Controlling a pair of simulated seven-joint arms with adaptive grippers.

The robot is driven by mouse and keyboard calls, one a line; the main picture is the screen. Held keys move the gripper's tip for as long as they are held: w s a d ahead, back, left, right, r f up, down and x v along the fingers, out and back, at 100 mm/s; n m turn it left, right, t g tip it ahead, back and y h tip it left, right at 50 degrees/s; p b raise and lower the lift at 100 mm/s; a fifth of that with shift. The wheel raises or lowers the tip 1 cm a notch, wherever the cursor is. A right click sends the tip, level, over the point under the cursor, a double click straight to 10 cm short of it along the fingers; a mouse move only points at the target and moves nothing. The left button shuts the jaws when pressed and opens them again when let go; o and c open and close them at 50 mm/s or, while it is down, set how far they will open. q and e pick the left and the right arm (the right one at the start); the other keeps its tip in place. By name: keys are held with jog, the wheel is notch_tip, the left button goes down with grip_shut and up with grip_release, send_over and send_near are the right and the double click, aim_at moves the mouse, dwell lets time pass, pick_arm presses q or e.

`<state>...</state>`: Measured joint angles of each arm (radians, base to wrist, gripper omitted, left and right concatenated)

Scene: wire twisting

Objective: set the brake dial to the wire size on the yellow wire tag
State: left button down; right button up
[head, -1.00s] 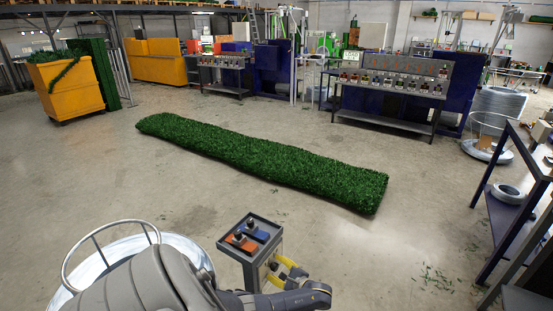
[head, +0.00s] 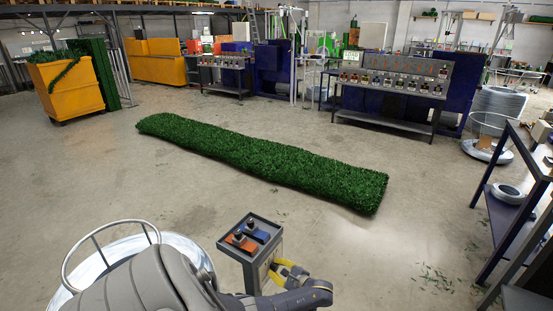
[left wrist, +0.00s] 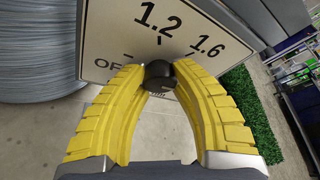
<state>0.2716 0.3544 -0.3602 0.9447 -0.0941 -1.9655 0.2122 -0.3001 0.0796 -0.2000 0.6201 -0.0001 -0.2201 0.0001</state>
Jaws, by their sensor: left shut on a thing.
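My left gripper (left wrist: 160,84) is shut on a small black knob (left wrist: 159,72), the brake dial, with a yellow finger on each side of it. Behind the knob is a white dial plate (left wrist: 121,40) printed with 1.2 above, 1.6 to the upper right and part of OFF to the left. I cannot tell where the knob points. In the head view the left gripper (head: 287,274) is at the right side of a grey stand (head: 262,273); the dial itself is not visible there. I cannot make out the yellow wire tag. My right gripper is not in view.
A wire coil (left wrist: 38,50) is left of the plate. A long green garland strip (head: 262,160) lies on the floor. A dark shelf (head: 511,197) stands at the right.

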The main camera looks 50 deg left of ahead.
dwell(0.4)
pick_arm(q)
jog(key=c, duration=1)
grip_release()
jog(key=shift+o, duration=0.2)
jog(key=v, duration=1.2)
jog(key=shift+w, duration=0.1)
